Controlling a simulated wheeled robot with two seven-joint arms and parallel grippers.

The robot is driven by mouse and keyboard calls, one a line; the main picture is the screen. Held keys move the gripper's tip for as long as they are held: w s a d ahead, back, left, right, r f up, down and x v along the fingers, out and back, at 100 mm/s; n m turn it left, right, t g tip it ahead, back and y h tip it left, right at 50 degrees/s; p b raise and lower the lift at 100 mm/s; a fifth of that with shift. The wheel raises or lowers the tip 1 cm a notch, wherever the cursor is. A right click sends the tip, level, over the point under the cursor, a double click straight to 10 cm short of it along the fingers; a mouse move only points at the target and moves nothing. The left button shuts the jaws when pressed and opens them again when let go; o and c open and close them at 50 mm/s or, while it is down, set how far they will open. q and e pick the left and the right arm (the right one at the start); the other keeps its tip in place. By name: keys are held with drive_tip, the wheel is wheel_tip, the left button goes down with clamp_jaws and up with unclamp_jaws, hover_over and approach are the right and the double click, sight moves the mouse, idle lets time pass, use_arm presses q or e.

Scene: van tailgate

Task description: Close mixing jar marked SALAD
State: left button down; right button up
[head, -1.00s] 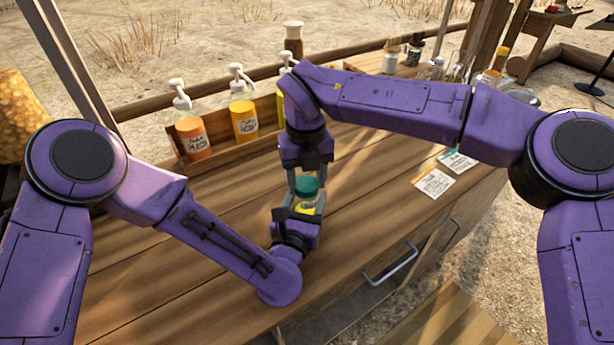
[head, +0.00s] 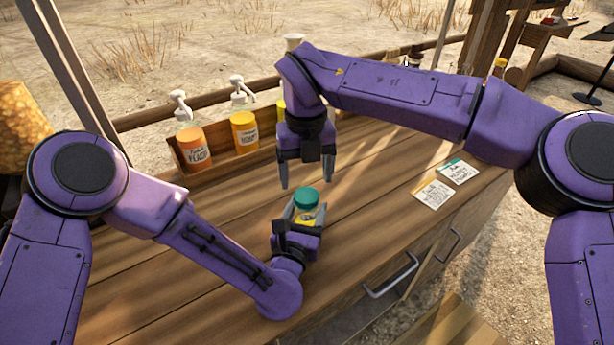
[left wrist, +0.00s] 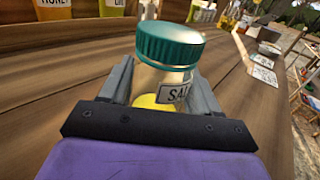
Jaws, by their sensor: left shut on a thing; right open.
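The mixing jar (head: 304,212) stands upright on the wooden counter, with a green lid (head: 306,198) on its top. In the left wrist view the clear jar (left wrist: 150,82) has a label of which "SA" shows, yellow contents low down, and the green ribbed lid (left wrist: 170,45) on its mouth. I cannot tell how tight the lid is. My left gripper (head: 304,217) is shut around the jar's body, one finger on each side. My right gripper (head: 308,186) is open and empty, above and behind the jar, clear of the lid.
Pump bottles, one orange (head: 194,146) and one yellow (head: 245,130), stand in a wooden rack at the counter's back. Two paper cards (head: 433,194) lie at the right. A drawer handle (head: 391,277) is on the counter's front. The counter left of the jar is clear.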

sight(306, 194)
drive_tip(key=shift+c, duration=0.4)
drive_tip(key=shift+r, duration=0.25)
wheel_tip(306, 194, up, 2)
drive_tip(key=n, duration=0.2)
drive_tip(key=shift+w+r+n, duration=0.1)
drive_tip(key=shift+r+n, duration=0.05)
drive_tip(key=shift+n, duration=0.15)
drive_tip(key=shift+r+n, duration=0.25)
drive_tip(key=shift+n, duration=0.75)
drive_tip(key=n, duration=0.4)
wheel_tip(306, 194, down, 8)
drive_tip(key=shift+r, duration=0.1)
